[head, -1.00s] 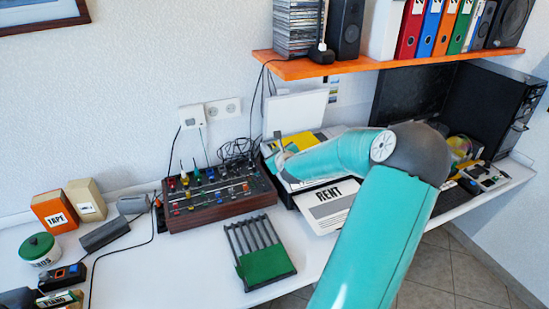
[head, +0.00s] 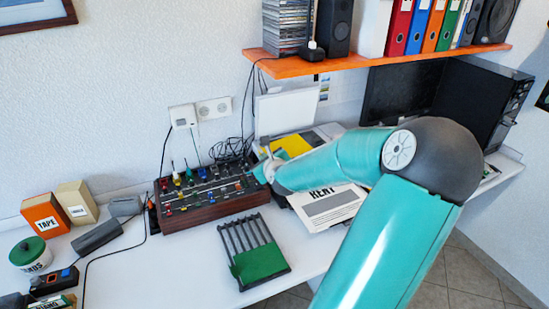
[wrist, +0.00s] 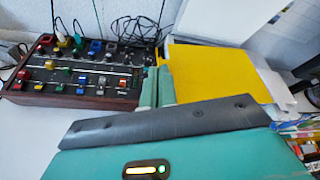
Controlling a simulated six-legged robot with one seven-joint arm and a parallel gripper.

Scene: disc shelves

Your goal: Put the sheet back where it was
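A white sheet headed RENT (head: 330,207) lies flat at the front of the printer, partly behind my forearm. A yellow sheet (head: 293,145) lies on the printer's open top and shows large in the wrist view (wrist: 215,72). My gripper (head: 263,172) hangs at the printer's left edge, beside the mixer. In the wrist view its two teal fingers (wrist: 158,88) are close together, left of the yellow sheet, with nothing visible between them. The printer's raised white lid (head: 287,110) stands behind.
The mixer (head: 205,194) with upright coloured plugs stands close left of my gripper. A black rack with a green disc or card (head: 258,262) lies in front. An orange shelf (head: 370,62) holds binders above. Bare white table (head: 175,265) lies front left.

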